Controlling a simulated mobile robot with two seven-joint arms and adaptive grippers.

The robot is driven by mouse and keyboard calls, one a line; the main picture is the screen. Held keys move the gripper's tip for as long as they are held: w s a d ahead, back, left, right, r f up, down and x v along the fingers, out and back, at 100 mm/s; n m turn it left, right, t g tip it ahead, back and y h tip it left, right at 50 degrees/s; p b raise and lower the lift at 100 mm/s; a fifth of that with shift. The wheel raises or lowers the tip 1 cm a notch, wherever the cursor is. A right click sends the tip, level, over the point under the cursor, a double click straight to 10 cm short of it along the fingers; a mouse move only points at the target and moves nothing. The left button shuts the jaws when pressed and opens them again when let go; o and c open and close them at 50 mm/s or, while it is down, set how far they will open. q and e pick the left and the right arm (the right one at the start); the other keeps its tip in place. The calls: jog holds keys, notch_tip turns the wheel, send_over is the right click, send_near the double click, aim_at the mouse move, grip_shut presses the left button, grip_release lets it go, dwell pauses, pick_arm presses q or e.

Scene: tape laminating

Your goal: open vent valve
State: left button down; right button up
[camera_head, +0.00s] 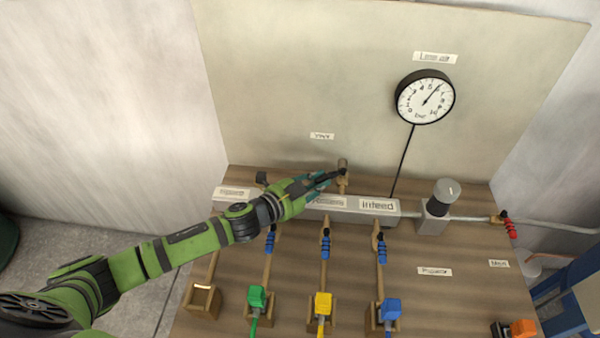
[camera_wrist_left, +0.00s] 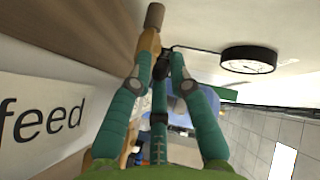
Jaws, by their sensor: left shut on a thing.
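The vent valve (camera_head: 343,165) is a small brass fitting standing on the grey manifold bar, below the wall label "Vent" (camera_head: 322,136). It also shows in the left wrist view (camera_wrist_left: 152,30), with a dark lever beside it (camera_wrist_left: 162,64). My left gripper (camera_head: 331,177) reaches in from the left, over the bar. Its teal fingers (camera_wrist_left: 159,62) are shut on the dark lever. The fingers partly hide the lever in the head view. My right gripper is in neither view.
The manifold bar (camera_head: 345,203) carries an "infeed" label. Several blue-handled valves (camera_head: 326,245) hang in front of it. A round gauge (camera_head: 425,97) is on the panel behind, right of the valve. A red-handled valve (camera_head: 509,225) is at the right.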

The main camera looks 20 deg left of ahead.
pick_arm(q)
jog(key=shift+s+d+r+n+t+y, duration=0.1)
jog(key=shift+d+r+n+t+y, duration=0.35)
jog(key=shift+r+n+t+y, duration=0.2)
jog(key=shift+f+y, duration=0.1)
jog(key=shift+y, duration=0.15)
jog(key=c, duration=1.2)
grip_release()
jog(key=shift+s+d+f, duration=0.1)
jog(key=shift+f, duration=0.2)
jog(key=shift+s, duration=0.1)
jog(key=shift+s+a, duration=0.2)
jog(key=shift+s, duration=0.1)
jog(key=v, duration=1.1)
jog(key=shift+a+r, duration=0.1)
jog(key=shift+r, duration=0.1)
